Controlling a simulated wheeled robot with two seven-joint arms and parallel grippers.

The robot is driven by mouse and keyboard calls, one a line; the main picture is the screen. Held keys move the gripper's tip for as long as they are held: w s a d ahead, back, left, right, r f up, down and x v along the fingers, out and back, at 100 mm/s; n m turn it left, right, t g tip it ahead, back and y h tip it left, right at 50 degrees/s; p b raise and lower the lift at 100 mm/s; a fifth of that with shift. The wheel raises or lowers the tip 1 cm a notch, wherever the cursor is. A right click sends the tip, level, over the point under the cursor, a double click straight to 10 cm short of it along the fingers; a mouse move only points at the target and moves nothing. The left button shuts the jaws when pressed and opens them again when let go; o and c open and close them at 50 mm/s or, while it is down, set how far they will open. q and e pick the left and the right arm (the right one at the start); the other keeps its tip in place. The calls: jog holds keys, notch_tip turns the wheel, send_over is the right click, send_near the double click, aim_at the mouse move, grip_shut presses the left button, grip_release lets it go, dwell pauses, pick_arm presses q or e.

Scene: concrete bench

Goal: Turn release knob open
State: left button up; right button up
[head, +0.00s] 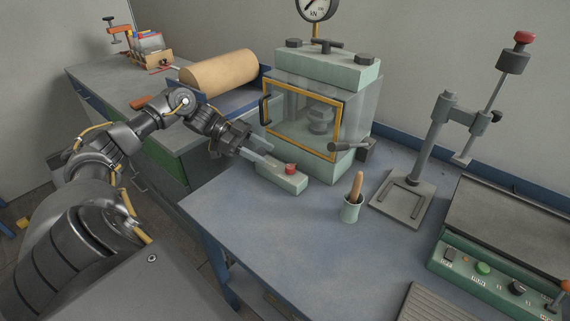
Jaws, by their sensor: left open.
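A pale green press (322,125) with a clear, yellow-framed door stands at the back of the blue bench. At its front left, a low green block (283,180) carries a small red knob (291,169). A dark knob with a lever (350,146) is on the press's right front side. Which of these is the release knob, I cannot tell for sure. My left gripper (266,162) comes in from the left, with its fingers open and pointing at the green block. Its fingertips are close to the red knob, a little left of it; contact is unclear. My right gripper is out of view.
A small green cup (351,210) with a wooden-handled tool stands right of the block. A grey stand (405,196) and a green control box (490,270) are farther right. A tan roll (220,72) lies behind my left arm. The front middle of the bench is clear.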

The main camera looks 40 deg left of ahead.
aim_at(289, 166)
pick_arm(q)
jog(key=p+x, duration=0.1)
jog(key=x, duration=0.7)
jog(key=shift+s, duration=0.1)
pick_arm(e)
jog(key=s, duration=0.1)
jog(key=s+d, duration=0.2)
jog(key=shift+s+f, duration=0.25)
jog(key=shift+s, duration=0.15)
